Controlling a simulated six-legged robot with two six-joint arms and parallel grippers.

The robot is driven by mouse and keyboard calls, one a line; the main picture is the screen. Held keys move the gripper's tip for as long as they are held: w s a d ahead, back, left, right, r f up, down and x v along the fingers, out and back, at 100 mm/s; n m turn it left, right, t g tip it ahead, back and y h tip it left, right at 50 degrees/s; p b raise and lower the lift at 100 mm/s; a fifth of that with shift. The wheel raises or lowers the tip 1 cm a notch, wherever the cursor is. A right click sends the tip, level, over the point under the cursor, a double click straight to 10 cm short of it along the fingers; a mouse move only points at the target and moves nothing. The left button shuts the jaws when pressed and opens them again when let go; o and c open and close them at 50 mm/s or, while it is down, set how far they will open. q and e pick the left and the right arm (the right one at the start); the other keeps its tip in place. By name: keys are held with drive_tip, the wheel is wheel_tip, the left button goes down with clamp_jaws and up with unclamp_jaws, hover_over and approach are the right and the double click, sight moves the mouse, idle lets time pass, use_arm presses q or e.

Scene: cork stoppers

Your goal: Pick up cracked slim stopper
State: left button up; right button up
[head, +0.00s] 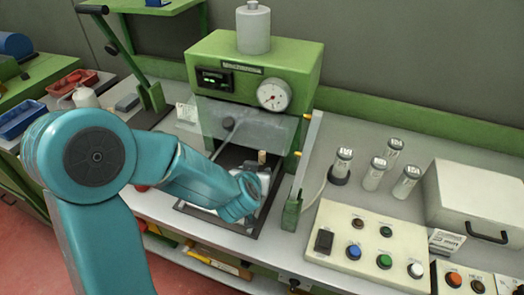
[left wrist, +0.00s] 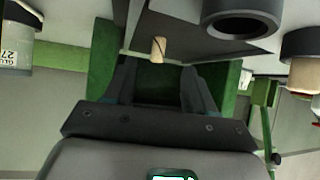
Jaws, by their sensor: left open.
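The cracked slim stopper (left wrist: 158,48) is a small pale tan cork with a dark line across it. In the left wrist view it lies just beyond my left gripper (left wrist: 158,76), between the lines of the two fingers. The fingers are open, and no contact with the cork shows. In the head view a small tan cork (head: 262,157) stands up just behind the end of my left arm, under the green machine. My left fingers are mostly hidden there by my own wrist. My right gripper is in neither view.
The green machine (head: 255,55) with a gauge and clear guard (head: 240,122) rises close behind the cork. A post (head: 292,212) stands to its right. A button panel (head: 368,245) and several capped vials (head: 374,174) are further right. A dark ring-ended cylinder (left wrist: 240,22) is near the fingers.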

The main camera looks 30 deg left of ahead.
use_arm(q)
approach(262, 154)
drive_tip(key=x, duration=0.4)
drive_tip(key=shift+p, duration=0.35)
drive_tip(key=x, duration=0.5)
drive_tip(key=shift+w+a+f, duration=0.1)
drive_tip(key=shift+f, duration=0.05)
clamp_jaws()
